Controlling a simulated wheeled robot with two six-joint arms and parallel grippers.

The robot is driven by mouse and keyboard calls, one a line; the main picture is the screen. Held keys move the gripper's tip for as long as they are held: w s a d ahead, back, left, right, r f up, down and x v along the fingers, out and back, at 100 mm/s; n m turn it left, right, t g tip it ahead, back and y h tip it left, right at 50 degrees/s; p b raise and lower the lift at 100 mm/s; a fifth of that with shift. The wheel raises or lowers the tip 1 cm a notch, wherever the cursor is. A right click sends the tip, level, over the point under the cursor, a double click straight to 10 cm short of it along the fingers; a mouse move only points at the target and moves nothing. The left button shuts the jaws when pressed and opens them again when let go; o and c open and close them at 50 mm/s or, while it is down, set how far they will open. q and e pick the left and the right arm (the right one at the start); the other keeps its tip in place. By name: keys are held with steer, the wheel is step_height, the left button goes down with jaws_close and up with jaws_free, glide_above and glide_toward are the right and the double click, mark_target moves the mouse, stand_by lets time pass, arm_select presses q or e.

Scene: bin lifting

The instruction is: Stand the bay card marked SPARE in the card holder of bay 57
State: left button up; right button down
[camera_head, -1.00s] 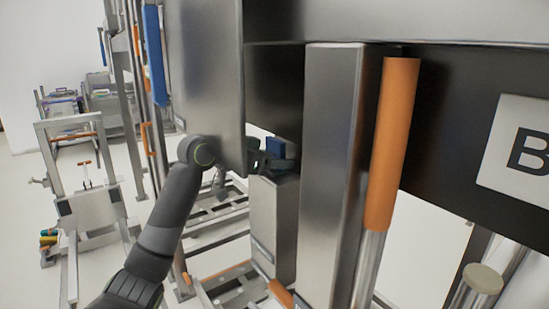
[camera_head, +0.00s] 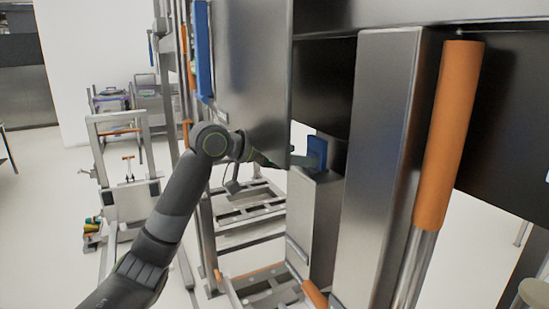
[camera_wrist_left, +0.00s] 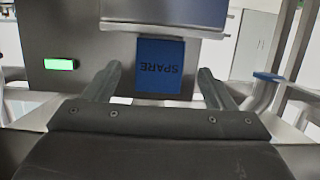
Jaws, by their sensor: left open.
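The blue card marked SPARE (camera_wrist_left: 160,66) shows in the left wrist view with its lettering upside down in the picture. It lies between and just beyond the fingertips of my left gripper (camera_wrist_left: 161,72), which is open. In the head view the card (camera_head: 316,151) looks upright at the top of a metal box (camera_head: 313,200). My left gripper (camera_head: 284,160) is close beside it there. A pale metal part (camera_wrist_left: 165,18) adjoins the card in the wrist view; I cannot tell whether it is the holder. No bay number 57 is readable. My right gripper is out of view.
A large metal panel (camera_head: 240,65) hangs close above my left wrist. A broad steel post (camera_head: 383,150) and an orange-sleeved pole (camera_head: 449,135) stand right of the card. A green light (camera_wrist_left: 60,64) glows on the grey surface left of the card. Open floor (camera_head: 45,210) lies left.

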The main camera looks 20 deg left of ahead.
arm_select(q)
steer(key=shift+b+v, duration=0.8)
steer(key=shift+v, duration=2.15)
